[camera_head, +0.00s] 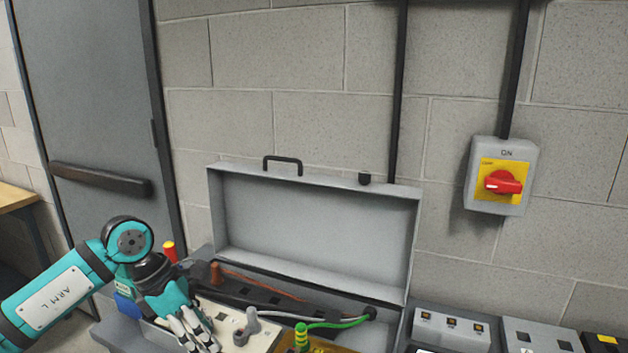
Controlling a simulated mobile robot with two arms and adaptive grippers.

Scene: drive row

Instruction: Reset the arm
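My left arm, teal and labelled ARM L, comes in from the left. My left gripper (203,338) points down at the bottom of the view, over the left part of a cream panel (262,340). Its pale fingers are close together, but whether they are open or shut is not clear. A grey knob or lever (246,328) stands on the panel just right of the fingers. I cannot tell whether they touch it. My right gripper is not in view.
An open grey case lid (315,225) stands behind the panel. Green-yellow, brown and grey cables (340,323) run across the case. A red rotary switch (502,183) is on the wall at right, under the word ON. Grey boxes (450,328) stand at lower right. A door (90,90) is at left.

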